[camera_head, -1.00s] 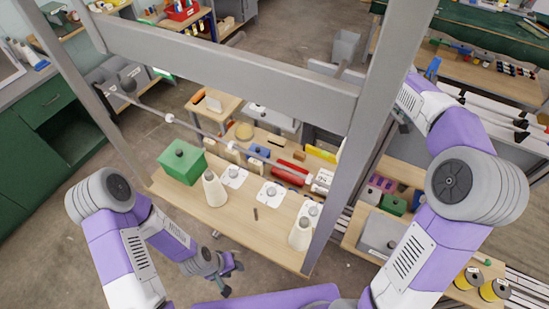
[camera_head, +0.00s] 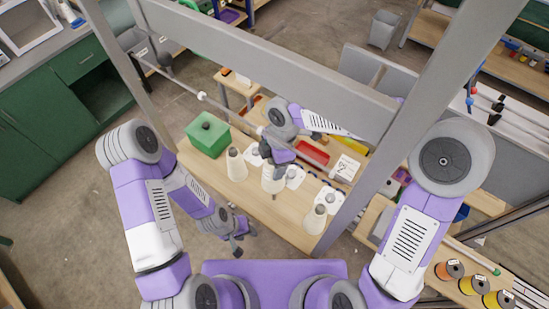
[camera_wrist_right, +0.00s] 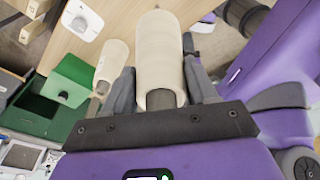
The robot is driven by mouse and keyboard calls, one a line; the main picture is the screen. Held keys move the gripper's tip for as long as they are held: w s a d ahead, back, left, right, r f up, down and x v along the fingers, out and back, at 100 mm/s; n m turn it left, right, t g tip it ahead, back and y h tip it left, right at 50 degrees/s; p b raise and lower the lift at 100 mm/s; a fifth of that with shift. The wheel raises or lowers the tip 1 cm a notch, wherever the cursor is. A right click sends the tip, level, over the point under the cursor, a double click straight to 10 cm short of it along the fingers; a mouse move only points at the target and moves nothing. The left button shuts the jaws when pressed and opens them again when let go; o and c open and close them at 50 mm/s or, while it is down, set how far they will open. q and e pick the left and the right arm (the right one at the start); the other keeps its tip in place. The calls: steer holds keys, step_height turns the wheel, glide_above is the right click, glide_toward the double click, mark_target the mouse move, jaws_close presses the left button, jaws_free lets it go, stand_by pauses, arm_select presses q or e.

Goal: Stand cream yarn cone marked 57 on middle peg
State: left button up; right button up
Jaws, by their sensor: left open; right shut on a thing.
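My right gripper (camera_head: 276,166) is shut on a cream yarn cone (camera_head: 270,181), above the front middle of the wooden table. In the right wrist view the held cone (camera_wrist_right: 160,52) lies between the two fingers. No number is readable on it. The middle peg's white base (camera_head: 295,176) shows just right of the held cone. Other white peg bases stand to the left (camera_head: 253,156) and right (camera_head: 328,200). A second cream cone (camera_head: 236,166) stands at left, a third (camera_head: 315,219) at front right. My left gripper (camera_head: 238,238) is open and empty, below the table's front edge.
A green box (camera_head: 207,136) stands at the table's left end. A white card (camera_head: 344,168) and red tray (camera_head: 312,152) lie behind the pegs. Grey frame posts and a crossbeam (camera_head: 260,60) surround the table; a thin rod (camera_head: 203,98) crosses behind.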

steer(key=shift+f+b, duration=3.25)
steer(key=shift+f, duration=2.2)
steer(key=shift+f+b, duration=0.5)
steer(key=shift+f, duration=0.15)
steer(key=o, duration=1.3)
steer(key=shift+o, duration=0.2)
